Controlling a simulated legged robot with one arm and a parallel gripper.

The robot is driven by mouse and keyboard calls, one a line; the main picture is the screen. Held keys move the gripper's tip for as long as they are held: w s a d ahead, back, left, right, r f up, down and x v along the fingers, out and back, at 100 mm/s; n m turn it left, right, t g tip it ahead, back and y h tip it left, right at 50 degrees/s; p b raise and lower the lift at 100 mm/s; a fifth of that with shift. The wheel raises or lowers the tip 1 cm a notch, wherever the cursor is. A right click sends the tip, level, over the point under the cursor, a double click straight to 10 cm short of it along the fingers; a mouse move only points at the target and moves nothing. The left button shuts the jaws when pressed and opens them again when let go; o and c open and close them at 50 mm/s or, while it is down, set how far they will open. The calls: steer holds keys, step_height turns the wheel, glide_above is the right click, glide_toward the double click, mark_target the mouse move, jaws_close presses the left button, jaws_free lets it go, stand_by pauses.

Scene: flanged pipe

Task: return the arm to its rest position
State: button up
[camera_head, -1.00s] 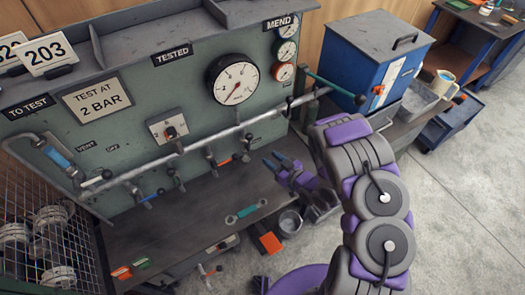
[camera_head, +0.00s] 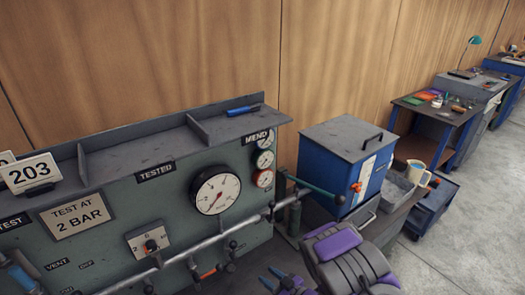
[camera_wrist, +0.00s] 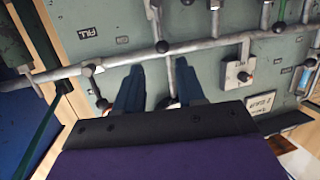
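My gripper (camera_head: 273,278) is at the bottom edge of the head view, below and right of the large pressure gauge (camera_head: 215,190). Its blue fingers stand apart with nothing between them. In the wrist view the gripper (camera_wrist: 158,84) also shows open, with its two fingers in front of the bench's pipework. The grey pipe (camera_wrist: 225,40) runs across behind the fingertips; I cannot tell the exact distance. Part of my purple and grey arm shows at the bottom of the head view, and the rest is cut off.
The green test panel (camera_head: 105,215) carries valves and a long pipe (camera_head: 170,262). A blue-handled tool (camera_head: 243,110) lies on the top shelf. Open floor (camera_head: 475,235) is at the right.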

steer(key=w+d+r+m+g+h, duration=0.1)
steer(key=w+d+r+h, duration=0.25)
steer(key=d, duration=0.35)
steer(key=w+d+r+h, duration=0.3)
steer(key=d+h, duration=0.2)
steer(key=d, duration=0.2)
steer(key=s+d+r+m+g+h, duration=0.35)
steer(key=s+d+r+h, duration=0.2)
steer(key=d+r, duration=0.35)
steer(key=s+a+r+m+g+y, duration=0.1)
steer(key=s+a+r, duration=0.3)
steer(key=s, duration=0.7)
steer(key=s+a+r+m+g+y, duration=0.1)
steer(key=s+a+r+g, duration=0.3)
steer(key=s, duration=0.8)
steer(key=s+a+r+m+g+y, duration=0.1)
steer(key=s+r, duration=0.5)
steer(key=s, duration=0.6)
steer(key=a+m+g, duration=0.1)
steer(key=a+g, duration=0.1)
steer(key=a, duration=0.1)
steer(key=shift+s+a+m, duration=0.25)
steer(key=shift+a+m, duration=0.1)
steer(key=shift+a, duration=0.05)
